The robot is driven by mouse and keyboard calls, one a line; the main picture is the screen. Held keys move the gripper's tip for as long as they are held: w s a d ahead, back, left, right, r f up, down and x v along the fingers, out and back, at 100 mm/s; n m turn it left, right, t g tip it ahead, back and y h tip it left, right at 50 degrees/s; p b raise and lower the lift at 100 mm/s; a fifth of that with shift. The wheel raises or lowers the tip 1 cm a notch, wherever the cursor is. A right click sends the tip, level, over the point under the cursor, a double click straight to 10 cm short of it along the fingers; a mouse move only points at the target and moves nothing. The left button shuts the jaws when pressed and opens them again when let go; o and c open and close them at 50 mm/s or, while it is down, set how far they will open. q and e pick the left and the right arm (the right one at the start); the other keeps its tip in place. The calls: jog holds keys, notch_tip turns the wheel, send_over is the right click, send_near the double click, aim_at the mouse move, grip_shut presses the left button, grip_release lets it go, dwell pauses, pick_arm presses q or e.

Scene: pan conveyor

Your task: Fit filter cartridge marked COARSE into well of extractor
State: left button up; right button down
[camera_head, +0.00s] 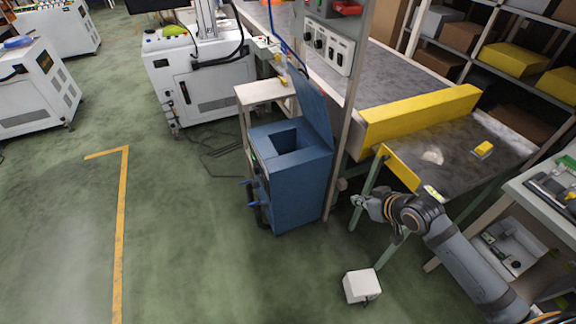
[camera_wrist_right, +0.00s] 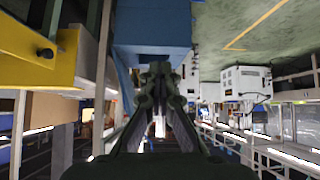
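The extractor appears to be the blue cabinet (camera_head: 300,190) with its lid (camera_head: 312,108) raised and a square well (camera_head: 290,141) in its top. The well looks empty from here. Its blue side also shows in the right wrist view (camera_wrist_right: 150,22). My right gripper (camera_head: 358,202) is to the right of the cabinet, apart from it. In the wrist view its fingers (camera_wrist_right: 160,72) come together at the tips with nothing seen between them. No cartridge marked COARSE can be made out. My left gripper is out of view.
A dark table (camera_head: 460,170) with a yellow guard (camera_head: 420,115) holds a small yellow block (camera_head: 483,148) and a pale lump (camera_head: 433,157). A white box (camera_head: 361,286) is on the floor. A grey bench (camera_head: 545,185) is at right.

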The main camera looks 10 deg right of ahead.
jog(key=w+d+f+m+h+p, duration=0.1)
jog(key=w+d+f+m+p, duration=0.2)
jog(key=w, duration=0.8)
jog(key=w+a+f+n, duration=0.1)
jog(key=w+a+n, duration=0.1)
jog(key=w+a, duration=0.5)
jog(key=shift+w+a+n+y, duration=0.3)
jog(key=shift+w, duration=0.75)
